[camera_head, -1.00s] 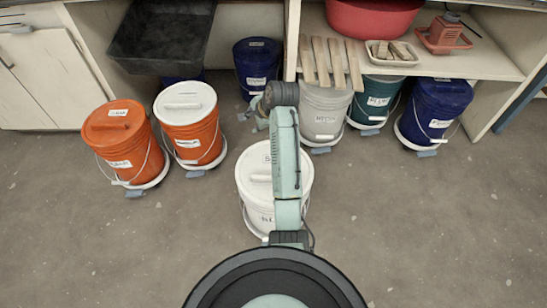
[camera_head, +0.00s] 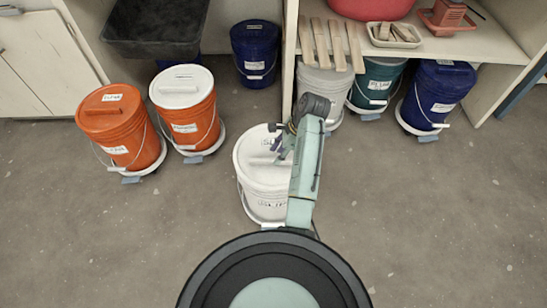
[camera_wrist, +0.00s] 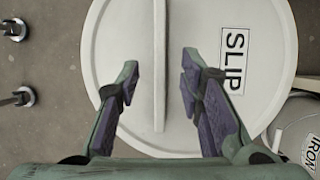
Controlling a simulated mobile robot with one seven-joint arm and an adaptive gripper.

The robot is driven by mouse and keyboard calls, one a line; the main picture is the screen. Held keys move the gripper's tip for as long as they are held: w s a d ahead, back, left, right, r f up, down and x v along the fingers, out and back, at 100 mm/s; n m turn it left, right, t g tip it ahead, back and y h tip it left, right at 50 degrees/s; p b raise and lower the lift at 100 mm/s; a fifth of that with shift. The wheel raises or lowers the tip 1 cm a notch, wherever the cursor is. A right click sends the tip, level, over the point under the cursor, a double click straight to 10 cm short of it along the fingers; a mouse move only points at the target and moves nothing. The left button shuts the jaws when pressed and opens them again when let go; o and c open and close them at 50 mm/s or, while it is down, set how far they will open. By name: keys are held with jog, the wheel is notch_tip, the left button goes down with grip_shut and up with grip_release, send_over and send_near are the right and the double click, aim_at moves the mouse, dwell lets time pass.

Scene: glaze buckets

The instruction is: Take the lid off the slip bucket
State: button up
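The white slip bucket (camera_head: 262,192) stands on the floor in front of my base in the head view, on a low wheeled dolly. Its white lid (camera_head: 252,145) is on top. In the wrist view the lid (camera_wrist: 112,50) fills the middle, with a SLIP label (camera_wrist: 233,62) and a raised bar handle (camera_wrist: 160,60). My gripper (camera_wrist: 158,85) is open above the lid, its two purple-padded fingers on either side of the handle's line. The gap between fingertips and handle in height is hard to tell. In the head view my gripper (camera_head: 280,148) is partly hidden by my arm.
Orange buckets (camera_head: 122,132), one with a white lid (camera_head: 180,86), stand left. A blue bucket (camera_head: 255,55) stands behind; white, teal and dark blue (camera_head: 437,95) ones stand right, by the shelf (camera_head: 460,50). A bucket labelled IRON (camera_wrist: 311,140) lies close at the wrist view's right edge.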

aim_at(274, 159)
jog(key=shift+x, duration=1.55)
jog(key=shift+p, duration=0.3)
jog(key=shift+f, duration=0.1)
grip_shut()
